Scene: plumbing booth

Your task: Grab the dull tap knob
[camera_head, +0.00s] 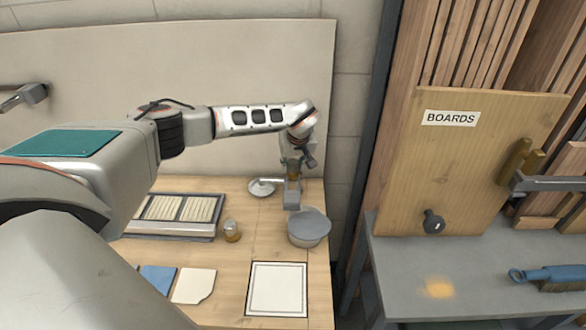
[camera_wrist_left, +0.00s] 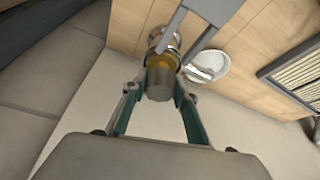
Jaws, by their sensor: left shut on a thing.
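The dull tap knob (camera_wrist_left: 159,87) shows in the left wrist view as a grey-brown faceted piece, with a brass-coloured part (camera_wrist_left: 165,61) just beyond it. My left gripper (camera_wrist_left: 161,80) is shut on it, with one green-edged finger on each side. In the head view my left gripper (camera_head: 296,158) is above the grey tap body (camera_head: 292,196) at the back of the wooden bench. There the gripper and wrist largely hide the knob. I cannot tell whether the knob is still attached to the tap. My right gripper is not in view.
A grey bucket (camera_head: 309,228) stands in front of the tap. A round metal dish (camera_head: 262,187) lies to its left, and a small brass-coloured piece (camera_head: 232,232) sits nearer. A slatted tray (camera_head: 170,228) and a white tile (camera_head: 277,290) also occupy the bench.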

